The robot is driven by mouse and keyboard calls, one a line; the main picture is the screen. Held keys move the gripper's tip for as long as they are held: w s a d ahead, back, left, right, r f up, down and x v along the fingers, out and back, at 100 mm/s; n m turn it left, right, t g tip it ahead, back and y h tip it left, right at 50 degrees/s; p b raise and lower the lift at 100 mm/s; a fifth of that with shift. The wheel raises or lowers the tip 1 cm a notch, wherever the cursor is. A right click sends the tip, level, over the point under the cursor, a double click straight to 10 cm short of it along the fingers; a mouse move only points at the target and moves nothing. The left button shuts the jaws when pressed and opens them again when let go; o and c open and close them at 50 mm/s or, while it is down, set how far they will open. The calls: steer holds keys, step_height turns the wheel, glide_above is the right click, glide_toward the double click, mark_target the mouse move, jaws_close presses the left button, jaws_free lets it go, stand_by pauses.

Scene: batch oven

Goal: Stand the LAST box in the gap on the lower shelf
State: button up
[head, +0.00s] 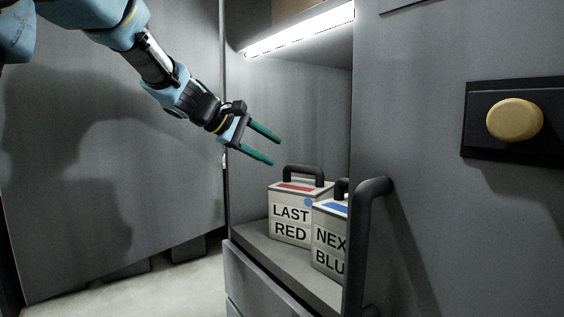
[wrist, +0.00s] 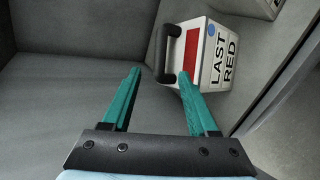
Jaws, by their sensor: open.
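The LAST RED box (head: 290,220) stands upright on the lower shelf (head: 274,245), with a red stripe and a dark handle on top. In the wrist view the LAST RED box (wrist: 215,58) is beyond my right fingertip, its handle up and to the left of that tip. My gripper (head: 277,149) is open and empty, above and to the left of the box in the head view. In the wrist view my gripper (wrist: 160,73) has its teal fingers spread. I cannot tell whether the right finger touches the box.
A NEXT BLUE box (head: 331,240) stands right of the LAST box, partly hidden by the grey door panel (head: 430,200) with its dark handle (head: 364,230). A lit strip (head: 300,32) runs above the shelf. A yellow knob (head: 514,121) is at right. Shelf left of the LAST box looks clear.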

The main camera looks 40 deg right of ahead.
steer(key=w+a+f+t+y, duration=0.1)
steer(key=w+a+f+y, duration=0.1)
steer(key=a+f, duration=0.55)
steer(key=w+a+f+t+y, duration=0.15)
steer(key=a+f, duration=0.25)
steer(key=a, duration=0.6)
steer(key=w+a+f+y, duration=0.25)
steer(key=a+f, duration=0.25)
steer(key=a, duration=0.4)
steer(key=s+a+f+m+y, duration=0.1)
steer(key=s+a+f, duration=0.4)
steer(key=a, duration=0.6)
steer(key=s+a+f+m+y, duration=0.1)
steer(key=s+a+f+y, duration=0.3)
steer(key=a, duration=0.7)
steer(key=shift+s+f+m+y, duration=0.3)
steer(key=shift+s+f, duration=0.15)
steer(key=shift+f, duration=0.35)
steer(key=shift+r+t, duration=0.1)
steer(key=shift+t, duration=0.15)
steer(key=shift+c, duration=0.3)
